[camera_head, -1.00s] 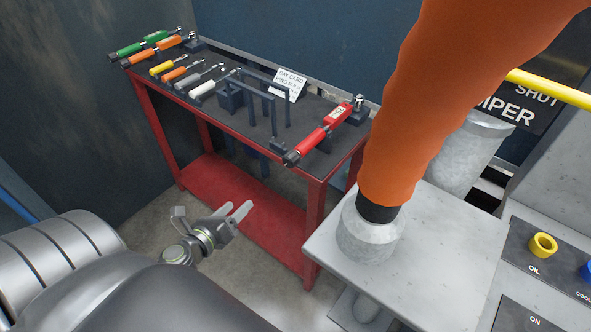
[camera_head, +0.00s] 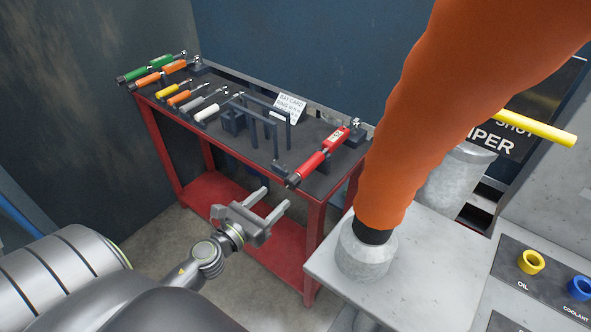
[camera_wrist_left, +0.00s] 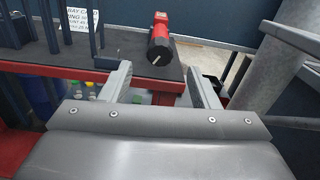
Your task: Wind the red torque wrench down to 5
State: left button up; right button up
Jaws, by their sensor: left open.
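The red torque wrench (camera_head: 323,157) lies on dark rests at the right end of the red-framed workbench. Its black handle end points toward the near edge and its square-drive head toward the back. A pale display shows on its body, too small to read. In the left wrist view the wrench (camera_wrist_left: 162,36) is seen end-on, its black knob facing me, beyond my fingers. My left gripper (camera_head: 273,203) is open and empty, in front of the bench and lower left of the wrench handle, apart from it. My right gripper is not in view.
Other wrenches, including a green one (camera_head: 150,71), lie at the bench's left. Dark upright posts and a white bay card (camera_head: 291,107) stand mid-bench. A large orange hose (camera_head: 440,90) rises from a grey block on the right. Free space lies before the bench.

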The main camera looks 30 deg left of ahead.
aim_at(288, 185)
pick_arm(q)
jog(key=w, duration=0.3)
jog(key=w+p, duration=0.1)
jog(key=w, duration=0.2)
jog(key=w+p, duration=0.1)
jog(key=w, duration=0.3)
jog(key=shift+w+d, duration=0.1)
jog(key=shift+d, duration=0.3)
jog(key=c, duration=1)
